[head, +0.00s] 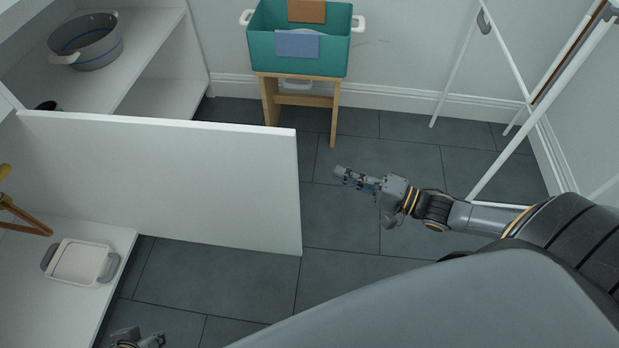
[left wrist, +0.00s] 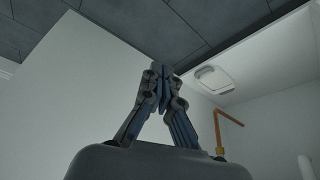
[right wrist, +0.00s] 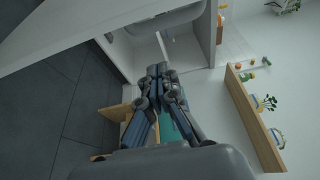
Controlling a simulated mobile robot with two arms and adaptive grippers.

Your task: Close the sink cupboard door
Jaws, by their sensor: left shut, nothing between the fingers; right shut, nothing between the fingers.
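The sink cupboard door (head: 170,185) is a plain white panel. It stands open, jutting out from the cupboard at left over the floor. It also fills the left of the left wrist view (left wrist: 60,100) and crosses the upper left of the right wrist view (right wrist: 60,32). The cupboard's white floor (head: 70,315) shows on the near side of the door. My left gripper (head: 155,341) is shut and empty at the bottom edge, on that near side, mostly cut off. My right gripper (head: 342,173) is shut and empty, right of the door's free edge and apart from it.
A white tray with grey handles (head: 82,262) and an orange-brown pipe (head: 25,218) are in the cupboard. Beyond the door are shelves with a grey basin (head: 86,42) and a teal tub (head: 300,60) on a wooden stool (head: 298,97). A white frame (head: 487,130) stands right.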

